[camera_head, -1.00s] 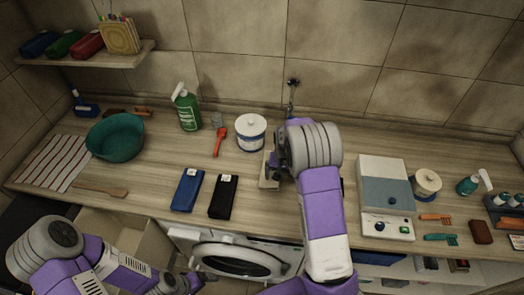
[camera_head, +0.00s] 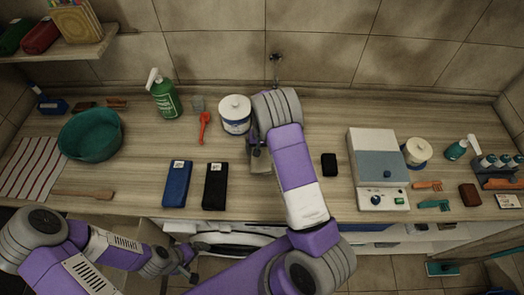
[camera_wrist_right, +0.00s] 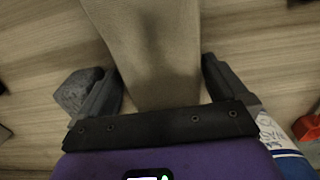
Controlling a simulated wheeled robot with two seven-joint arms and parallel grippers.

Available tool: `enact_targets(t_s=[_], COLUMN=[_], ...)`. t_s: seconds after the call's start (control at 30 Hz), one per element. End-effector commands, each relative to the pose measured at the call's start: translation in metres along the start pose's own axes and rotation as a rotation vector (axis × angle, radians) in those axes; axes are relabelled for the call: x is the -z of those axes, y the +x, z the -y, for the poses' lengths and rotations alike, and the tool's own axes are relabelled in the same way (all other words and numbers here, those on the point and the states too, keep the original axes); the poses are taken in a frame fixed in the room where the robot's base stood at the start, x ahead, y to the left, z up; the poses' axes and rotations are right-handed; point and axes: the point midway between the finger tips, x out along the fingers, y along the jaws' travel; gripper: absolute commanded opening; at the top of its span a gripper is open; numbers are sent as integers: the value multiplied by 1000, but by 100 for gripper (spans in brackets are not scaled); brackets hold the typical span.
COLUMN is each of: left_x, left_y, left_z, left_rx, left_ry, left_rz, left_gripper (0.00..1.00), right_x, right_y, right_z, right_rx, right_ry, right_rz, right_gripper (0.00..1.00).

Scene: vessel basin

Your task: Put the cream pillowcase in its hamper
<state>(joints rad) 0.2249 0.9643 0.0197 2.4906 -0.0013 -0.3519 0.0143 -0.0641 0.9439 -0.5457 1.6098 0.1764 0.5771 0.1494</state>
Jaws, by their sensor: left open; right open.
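A folded cream-beige cloth, which looks like the cream pillowcase (camera_head: 262,163), lies on the wooden counter, partly hidden by my right gripper (camera_head: 259,148). In the right wrist view the cloth (camera_wrist_right: 155,45) runs between the two open fingers of my right gripper (camera_wrist_right: 160,85), with a gap on each side. I cannot tell how high the fingers are above the counter. My left gripper (camera_head: 178,268) is open and low, in front of the counter edge. I cannot make out a hamper for certain.
Blue (camera_head: 177,184) and black (camera_head: 215,186) folded cloths lie left of my right gripper. A small black item (camera_head: 329,164) and a grey-white box (camera_head: 378,160) are to the right. A teal basin (camera_head: 90,136) is far left.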

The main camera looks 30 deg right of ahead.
Motion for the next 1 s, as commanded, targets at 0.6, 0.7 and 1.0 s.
enact_targets(t_s=[0.6,0.7,1.0], left_x=[0,0,0], left_y=[0,0,3], left_z=[0,0,1], left_rx=[0,0,0], left_ry=[0,0,0], left_rz=[0,0,0], left_gripper=[100,100,100], right_x=[0,0,1], right_y=[0,-1,-45], right_z=[0,0,1], right_rx=[0,0,4], right_ry=[0,0,-1], right_rz=[-1,-1,-6], right_gripper=[42,42,42])
